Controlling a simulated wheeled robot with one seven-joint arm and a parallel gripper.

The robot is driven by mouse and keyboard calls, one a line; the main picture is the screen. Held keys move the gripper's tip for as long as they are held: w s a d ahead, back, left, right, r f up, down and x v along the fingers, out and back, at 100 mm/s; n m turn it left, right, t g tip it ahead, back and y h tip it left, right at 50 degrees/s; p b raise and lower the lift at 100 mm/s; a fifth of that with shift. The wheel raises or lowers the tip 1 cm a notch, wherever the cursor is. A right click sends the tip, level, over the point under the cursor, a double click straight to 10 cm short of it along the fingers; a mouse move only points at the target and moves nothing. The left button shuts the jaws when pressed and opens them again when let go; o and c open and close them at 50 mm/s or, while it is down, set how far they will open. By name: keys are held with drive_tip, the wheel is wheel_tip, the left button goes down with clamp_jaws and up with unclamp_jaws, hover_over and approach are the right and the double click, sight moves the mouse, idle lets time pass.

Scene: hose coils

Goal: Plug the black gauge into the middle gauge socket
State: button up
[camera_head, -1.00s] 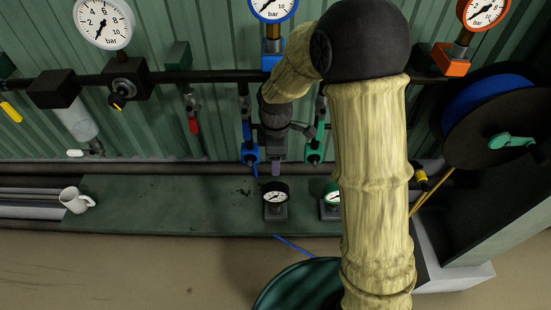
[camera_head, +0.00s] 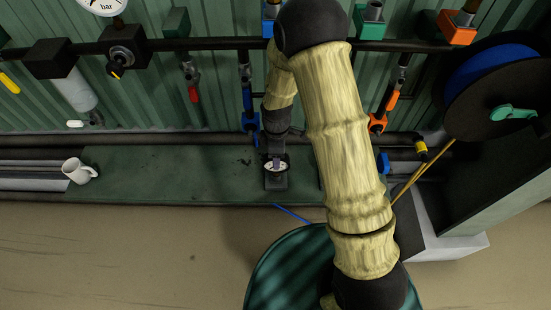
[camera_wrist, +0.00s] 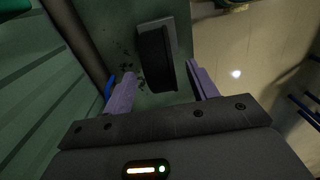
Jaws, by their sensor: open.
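The black gauge (camera_head: 284,168) stands upright on a small dark block on the green bench, its white dial partly covered by my gripper. My gripper (camera_head: 274,161) is just above and in front of its dial. In the wrist view the black gauge (camera_wrist: 153,60) shows as a dark disc between the two purple fingers of my open gripper (camera_wrist: 160,76), near their tips. I see a gap on both sides. The middle socket appears to be the green block (camera_head: 371,25) on the wall pipe, between a blue block (camera_head: 270,28) and an orange block (camera_head: 456,28).
The green bench (camera_head: 150,185) is mostly clear. A white mug (camera_head: 78,171) stands at its left. A hose reel (camera_head: 500,100) with blue hose is at the right. Valves (camera_head: 250,115) hang below the wall pipe. A green round surface (camera_head: 285,265) lies at the bottom.

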drive_tip(key=shift+f, duration=2.1)
drive_tip(key=c, duration=1.2)
drive_tip(key=shift+o, duration=0.2)
drive_tip(key=shift+r, duration=0.1)
drive_tip(key=shift+r+p, duration=0.25)
drive_tip(key=shift+p, duration=0.1)
drive_tip(key=shift+r+p, duration=1.1)
drive_tip(key=shift+r, duration=0.4)
drive_tip(key=shift+r+p, duration=2.35)
drive_tip(key=shift+r, duration=0.85)
